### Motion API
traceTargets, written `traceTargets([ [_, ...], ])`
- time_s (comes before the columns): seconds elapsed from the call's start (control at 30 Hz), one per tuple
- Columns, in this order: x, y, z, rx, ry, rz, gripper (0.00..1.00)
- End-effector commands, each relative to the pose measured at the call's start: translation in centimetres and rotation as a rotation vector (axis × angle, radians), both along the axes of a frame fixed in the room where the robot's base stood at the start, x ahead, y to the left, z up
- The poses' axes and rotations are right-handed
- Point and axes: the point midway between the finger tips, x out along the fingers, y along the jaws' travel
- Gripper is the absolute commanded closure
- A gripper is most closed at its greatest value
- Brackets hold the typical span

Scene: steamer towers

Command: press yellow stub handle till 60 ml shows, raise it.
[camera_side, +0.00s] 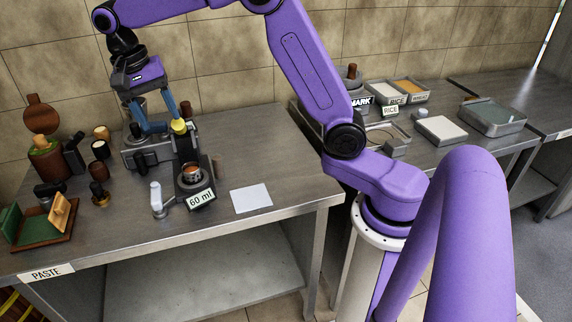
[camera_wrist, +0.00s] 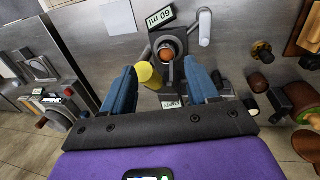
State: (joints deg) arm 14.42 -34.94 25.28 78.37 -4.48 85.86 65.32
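The yellow stub handle (camera_side: 179,126) sits on the upper part of a dark dispenser (camera_side: 186,148). It also shows in the wrist view (camera_wrist: 149,76). My gripper (camera_side: 164,124) is over the dispenser with its blue fingers apart. In the wrist view the handle appears between the fingers (camera_wrist: 160,70), nearer the left one; I cannot tell whether they touch. A small cup (camera_side: 192,174) with orange-brown contents stands at the dispenser's front. A sign reading "60 ml" (camera_side: 201,199) is in front of it. A small label (camera_wrist: 172,104), seemingly "EMPTY", shows in the wrist view.
A white-handled lever (camera_side: 156,198) stands left of the cup. A pale sheet (camera_side: 251,198) lies to the right. Dark jars, cups and a green-and-wood tray (camera_side: 46,228) crowd the left. The counter right of the sheet is clear. Rice trays (camera_side: 410,90) stand on another bench.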

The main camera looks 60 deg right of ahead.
Motion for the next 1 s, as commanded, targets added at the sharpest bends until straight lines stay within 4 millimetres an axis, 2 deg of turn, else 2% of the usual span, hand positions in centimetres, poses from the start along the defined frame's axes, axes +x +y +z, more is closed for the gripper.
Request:
traceTargets([
  [0.23, 0.4, 0.3, 2.9, -0.004, 0.003, 0.000, 0.42],
  [0.57, -2.6, 1.4, 2.4, 0.022, 0.007, 0.193, 0.42],
  [1.0, -8.4, 2.8, 1.4, 0.071, 0.007, 0.540, 0.42],
])
